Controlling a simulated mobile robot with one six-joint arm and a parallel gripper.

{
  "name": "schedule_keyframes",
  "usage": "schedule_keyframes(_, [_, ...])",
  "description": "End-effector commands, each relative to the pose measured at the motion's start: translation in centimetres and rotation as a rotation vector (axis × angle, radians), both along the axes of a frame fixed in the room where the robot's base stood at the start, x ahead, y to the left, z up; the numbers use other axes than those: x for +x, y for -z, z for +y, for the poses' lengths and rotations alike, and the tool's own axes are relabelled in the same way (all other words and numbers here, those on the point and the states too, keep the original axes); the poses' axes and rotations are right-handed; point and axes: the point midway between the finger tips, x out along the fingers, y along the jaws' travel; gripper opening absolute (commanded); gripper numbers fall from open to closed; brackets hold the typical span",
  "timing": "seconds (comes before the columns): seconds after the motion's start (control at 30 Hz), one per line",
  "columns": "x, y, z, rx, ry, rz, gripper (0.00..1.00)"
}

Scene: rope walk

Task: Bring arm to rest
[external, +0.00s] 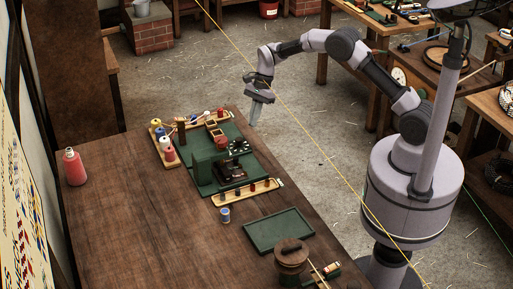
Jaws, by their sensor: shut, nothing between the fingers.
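My gripper (256,107) points down just past the far right corner of the wooden workbench (120,220). Its jaws are shut and hold nothing. My arm reaches left from my column, raised and bent at the elbow. The gripper is apart from the things on the bench. A yellow line (300,132) runs diagonally across the picture and passes close to the wrist; I cannot tell whether it lies in front of the arm or touches it.
A green mat (248,148) with a small machine and spool trays lies on the bench. Open floor (300,190) lies between bench and base.

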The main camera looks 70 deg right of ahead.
Motion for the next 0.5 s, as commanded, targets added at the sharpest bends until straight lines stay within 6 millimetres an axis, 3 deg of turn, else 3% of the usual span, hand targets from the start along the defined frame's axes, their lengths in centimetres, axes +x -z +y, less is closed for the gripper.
schedule_keyframes(0.07, [-0.5, -2.2, 0.6, -0.018, -0.048, -0.033, 0.0])
schedule_keyframes(0.17, [-3.3, -8.9, 2.7, -0.085, -0.221, -0.141, 0.0])
schedule_keyframes(0.2, [-5.4, -11.9, 3.9, -0.122, -0.316, -0.197, 0.0])
schedule_keyframes(0.27, [-9.3, -15.9, 5.6, -0.184, -0.467, -0.281, 0.0])
schedule_keyframes(0.3, [-12.2, -18.0, 6.7, -0.227, -0.566, -0.337, 0.0])
schedule_keyframes(0.4, [-20.1, -21.2, 8.9, -0.338, -0.811, -0.466, 0.0])
schedule_keyframes(0.5, [-27.4, -21.5, 10.3, -0.449, -1.033, -0.575, 0.0])
